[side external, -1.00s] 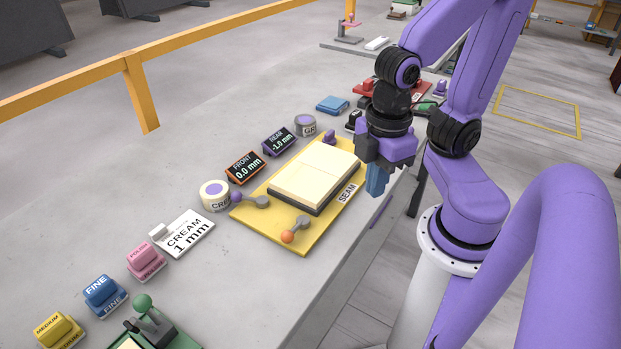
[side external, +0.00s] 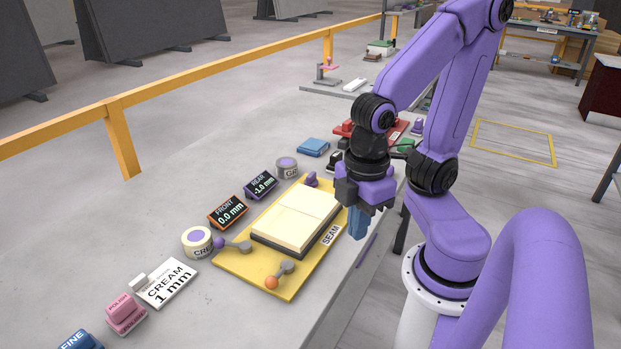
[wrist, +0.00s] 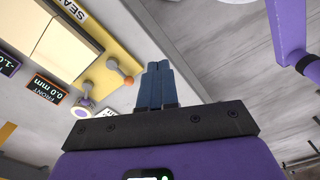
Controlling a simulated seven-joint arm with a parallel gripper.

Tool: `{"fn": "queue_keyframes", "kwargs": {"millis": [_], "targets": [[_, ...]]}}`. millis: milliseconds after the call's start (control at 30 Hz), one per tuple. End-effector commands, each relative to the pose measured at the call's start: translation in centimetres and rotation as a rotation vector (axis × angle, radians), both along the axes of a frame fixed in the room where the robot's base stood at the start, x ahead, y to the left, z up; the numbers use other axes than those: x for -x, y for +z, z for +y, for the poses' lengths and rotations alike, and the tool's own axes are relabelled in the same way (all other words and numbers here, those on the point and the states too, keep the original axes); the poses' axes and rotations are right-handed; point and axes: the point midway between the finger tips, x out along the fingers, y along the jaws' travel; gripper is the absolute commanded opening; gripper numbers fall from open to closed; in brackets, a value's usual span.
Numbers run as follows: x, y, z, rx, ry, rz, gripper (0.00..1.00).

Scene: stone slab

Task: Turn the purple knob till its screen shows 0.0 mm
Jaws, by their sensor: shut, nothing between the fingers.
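The purple knob (side external: 219,243) is a ball on the end of a short grey lever at the left corner of the yellow board (side external: 236,266). The purple-framed REAR screen (side external: 261,185) reads -1.0 mm. The orange-framed FRONT screen (side external: 228,212) reads 0.0 mm, and an orange knob (side external: 271,283) sits on a second lever at the board's near edge. My gripper (side external: 357,236) is shut and empty, its blue fingers pointing down beside the SEAM label, apart from both knobs. The fingers (wrist: 158,66) also show together in the wrist view.
Pale slabs (side external: 295,217) lie on the board between the levers and a small purple block (side external: 311,179). A tin (side external: 197,242), a CREAM 1 mm card (side external: 166,284) and a pink block (side external: 126,314) stand to the left. A grey tin and blue block (side external: 313,147) stand behind.

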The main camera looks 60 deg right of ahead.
Motion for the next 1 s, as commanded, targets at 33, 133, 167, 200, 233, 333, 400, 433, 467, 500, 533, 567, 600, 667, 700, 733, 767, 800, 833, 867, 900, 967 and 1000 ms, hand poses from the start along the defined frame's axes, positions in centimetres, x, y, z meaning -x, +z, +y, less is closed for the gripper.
{"fn": "queue_keyframes", "kwargs": {"millis": [33,133,167,200,233,333,400,433,467,500,533,567,600,667,700,733,767,800,833,867,900,967,1000], "targets": [[0.0,0.0,0.0,0.000,0.000,0.000,0.00],[-0.1,0.0,0.0,0.000,-0.007,0.000,0.26],[-0.2,0.1,0.1,0.000,-0.017,0.000,0.36],[-0.6,0.1,0.1,0.001,-0.039,0.001,0.43],[-0.9,0.2,0.2,0.001,-0.061,0.001,0.43],[-2.8,0.6,0.4,0.001,-0.192,0.003,0.43],[-4.8,0.9,0.4,0.001,-0.320,0.005,0.43],[-5.7,1.0,0.3,0.002,-0.381,0.006,0.43],[-6.6,1.2,0.2,0.003,-0.442,0.007,0.43],[-7.9,1.4,0.0,0.003,-0.524,0.009,0.43],[-8.8,1.5,-0.2,0.003,-0.584,0.010,0.43],[-9.8,1.6,-0.5,0.003,-0.645,0.011,0.43],[-11.0,1.7,-0.8,0.003,-0.725,0.012,0.43],[-12.9,2.0,-1.6,0.003,-0.847,0.014,0.43],[-14.1,2.1,-2.2,0.004,-0.927,0.015,0.43],[-15.1,2.2,-2.7,0.003,-0.988,0.016,0.43],[-16.0,2.3,-3.3,0.002,-1.047,0.016,0.43],[-17.2,2.3,-4.1,0.003,-1.128,0.018,0.43],[-18.0,2.4,-4.8,0.002,-1.188,0.019,0.43],[-18.9,2.4,-5.5,0.002,-1.248,0.020,0.43],[-19.9,2.5,-6.5,0.003,-1.329,0.022,0.43],[-21.5,2.6,-8.2,0.002,-1.450,0.023,0.43],[-22.5,2.6,-9.4,0.001,-1.530,0.023,0.43]]}}
